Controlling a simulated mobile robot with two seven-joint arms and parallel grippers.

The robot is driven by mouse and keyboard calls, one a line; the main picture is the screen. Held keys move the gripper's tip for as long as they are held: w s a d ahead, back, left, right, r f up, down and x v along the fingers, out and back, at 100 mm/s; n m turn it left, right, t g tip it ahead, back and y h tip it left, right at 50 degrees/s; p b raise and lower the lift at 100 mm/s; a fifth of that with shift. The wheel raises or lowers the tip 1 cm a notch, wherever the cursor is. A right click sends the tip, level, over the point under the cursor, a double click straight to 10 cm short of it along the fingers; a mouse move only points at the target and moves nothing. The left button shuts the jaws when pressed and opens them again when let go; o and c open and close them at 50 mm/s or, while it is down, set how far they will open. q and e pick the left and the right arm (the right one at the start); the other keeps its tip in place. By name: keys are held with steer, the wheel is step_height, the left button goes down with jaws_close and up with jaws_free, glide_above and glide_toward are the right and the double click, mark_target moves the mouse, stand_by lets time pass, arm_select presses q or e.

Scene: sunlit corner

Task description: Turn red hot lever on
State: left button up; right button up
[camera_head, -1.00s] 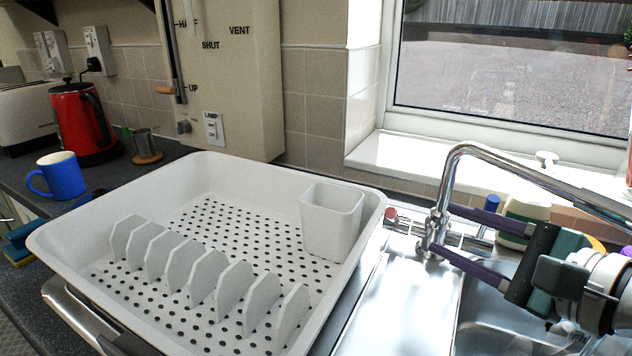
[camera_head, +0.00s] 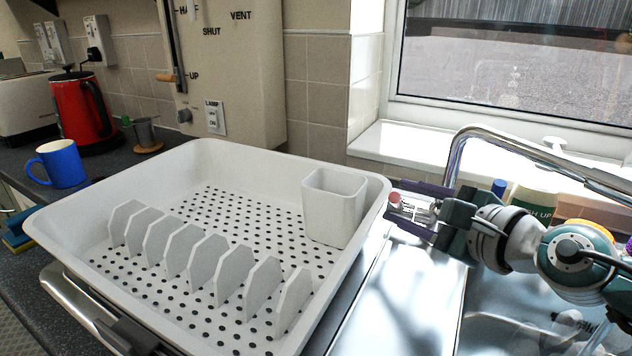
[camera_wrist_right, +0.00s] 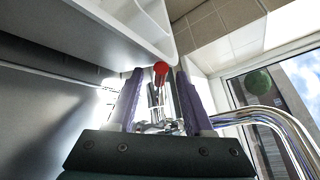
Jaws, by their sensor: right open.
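The red hot lever has a red round end (camera_head: 395,198) beside the tap base, just right of the dish rack. It also shows in the right wrist view as a red knob (camera_wrist_right: 161,68). My right gripper (camera_head: 392,201) is open, with one purple finger above and one below the red end in the head view. In the wrist view the knob appears between the two fingertips; I cannot tell whether they touch it. The chrome tap (camera_head: 458,150) rises behind the gripper, which hides its base. My left gripper is not in view.
A white dish rack (camera_head: 60,215) with a cutlery cup (camera_head: 334,205) stands close left of the right fingertips. A green-labelled bottle (camera_head: 533,203) and a blue-capped item (camera_head: 498,187) stand behind my right arm. The sink (camera_head: 480,300) lies below it.

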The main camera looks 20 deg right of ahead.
jaws_close()
stand_by(0.3)
stand_by(0.5)
steer(key=shift+f, duration=0.1)
stand_by(0.5)
